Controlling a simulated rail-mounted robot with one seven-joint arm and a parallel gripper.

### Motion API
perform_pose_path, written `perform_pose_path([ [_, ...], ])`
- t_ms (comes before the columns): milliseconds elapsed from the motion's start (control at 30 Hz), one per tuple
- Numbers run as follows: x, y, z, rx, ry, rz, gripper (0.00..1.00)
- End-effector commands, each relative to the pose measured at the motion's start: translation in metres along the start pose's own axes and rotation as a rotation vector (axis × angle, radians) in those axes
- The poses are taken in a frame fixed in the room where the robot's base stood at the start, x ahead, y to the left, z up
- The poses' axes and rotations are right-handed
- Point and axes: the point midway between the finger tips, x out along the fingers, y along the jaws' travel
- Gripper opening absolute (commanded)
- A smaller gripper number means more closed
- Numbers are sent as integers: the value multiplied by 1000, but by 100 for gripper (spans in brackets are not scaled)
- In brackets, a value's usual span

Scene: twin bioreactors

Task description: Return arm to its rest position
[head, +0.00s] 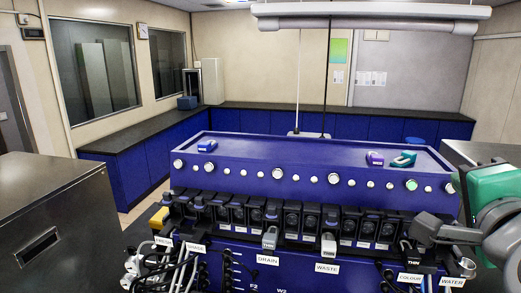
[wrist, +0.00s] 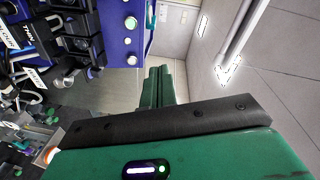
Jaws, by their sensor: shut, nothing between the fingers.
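My gripper (wrist: 159,72) shows in the wrist view as two green fingers side by side, shut and empty, beyond the black bar of my green hand. The fingertips point past the end of the blue bioreactor console (wrist: 118,28), apart from it, with open floor behind them. In the head view, part of my green and grey arm (head: 492,186) is at the right edge, in front of the console's right end. The fingertips cannot be made out there.
The blue console (head: 330,150) carries knobs and a row of black pumps (head: 292,219). Small blue, purple and teal items (head: 403,159) lie on top. Tubes and cables (head: 170,262) hang at front left. A dark cabinet (head: 50,195) stands left. A light bar (head: 370,14) hangs above.

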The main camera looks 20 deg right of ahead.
Motion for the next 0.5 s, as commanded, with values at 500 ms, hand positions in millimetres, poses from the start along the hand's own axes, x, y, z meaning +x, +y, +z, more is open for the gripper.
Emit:
perform_pose_path([
  [500,-203,-116,244,-860,138,-792,0],
])
